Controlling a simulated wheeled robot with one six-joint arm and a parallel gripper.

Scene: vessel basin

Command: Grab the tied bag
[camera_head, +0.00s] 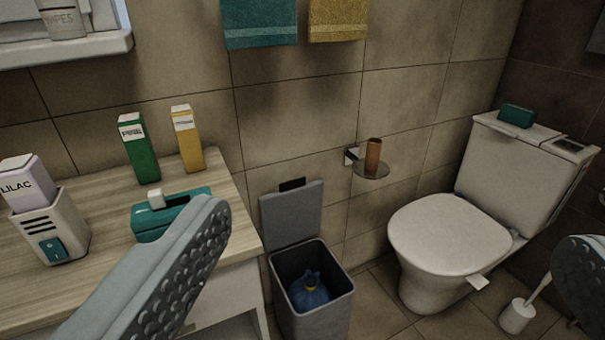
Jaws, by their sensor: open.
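The bag's lower part is hidden by the bin's walls. My gripper (390,250) is open and empty, with one finger at the lower left and the other at the right edge. The bin and bag show between the fingers, farther off and apart from them.
A wooden counter (95,217) on the left holds a green box, a yellow box, a teal box and a LILAC container. A toilet (443,245) stands right, with a brush (517,315) beside it. A wall holder (372,169) with a brown cup juts out above the bin's right.

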